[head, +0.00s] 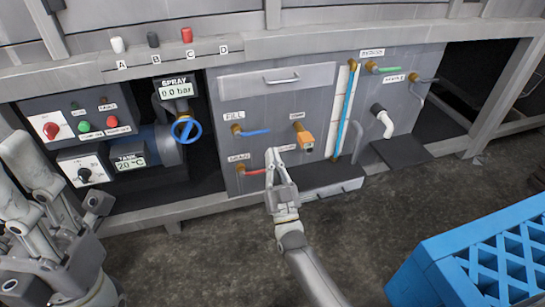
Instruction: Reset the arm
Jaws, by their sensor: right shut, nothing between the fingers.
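My right gripper (272,156) is shut and empty. It is in front of the grey panel (262,105), its fingertips overlapping the area right of the red drain handle (255,172) in the picture. I cannot tell whether it touches the panel. Below and left, my left arm fills the left edge, with its gripper (97,205) partly shown; its finger state is unclear.
A blue crate (440,262) stands at the lower right. The floor between is clear.

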